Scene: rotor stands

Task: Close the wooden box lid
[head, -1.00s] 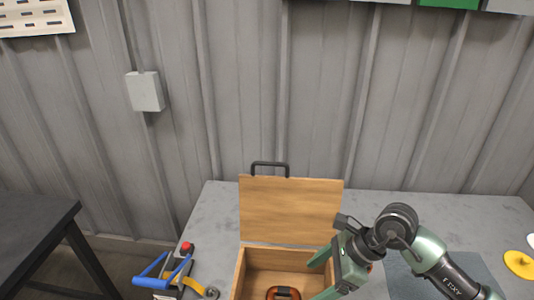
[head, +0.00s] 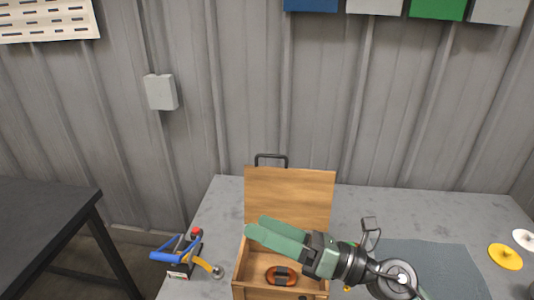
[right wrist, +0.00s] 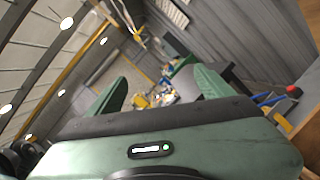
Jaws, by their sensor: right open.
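The wooden box (head: 240,270) stands on the grey table with its lid (head: 288,194) raised upright at the back. A black handle (head: 271,157) sits on the lid's top edge. An orange and black object (head: 281,276) lies inside the box. My right gripper (head: 254,229) reaches in from the right, its fingers pointing left across the lower part of the lid. It is open, with nothing between its fingers in the right wrist view (right wrist: 161,76). Whether it touches the lid cannot be told. My left gripper is not in view.
A blue-handled tool with a red knob (head: 180,255) stands left of the box. A grey-blue mat (head: 440,265) and yellow (head: 505,256) and white (head: 524,240) discs lie on the right. A dark table (head: 45,225) is at left. The table behind the mat is clear.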

